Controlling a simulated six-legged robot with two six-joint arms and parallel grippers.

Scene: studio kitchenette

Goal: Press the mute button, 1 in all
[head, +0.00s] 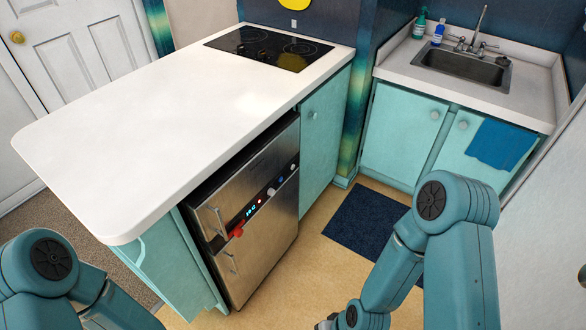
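A steel appliance (252,222) with two doors is built in under the counter. A slanted dark control strip (262,198) crosses its front, with a small lit display (251,211). Several small controls sit on the strip: a red one (236,231) at the lower left, a pale one (271,192), a blue one (281,180) and another pale one (292,167). Labels are too small to read, so I cannot tell which one is the mute button. My arms show at the bottom left and bottom right, apart from the appliance. Neither gripper's fingers are in view.
A white counter (150,120) with a black cooktop (268,48) overhangs the appliance. Teal cabinets (402,130) and a sink (462,68) stand at the right. A dark blue mat (360,220) lies on the floor. The floor before the appliance is clear.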

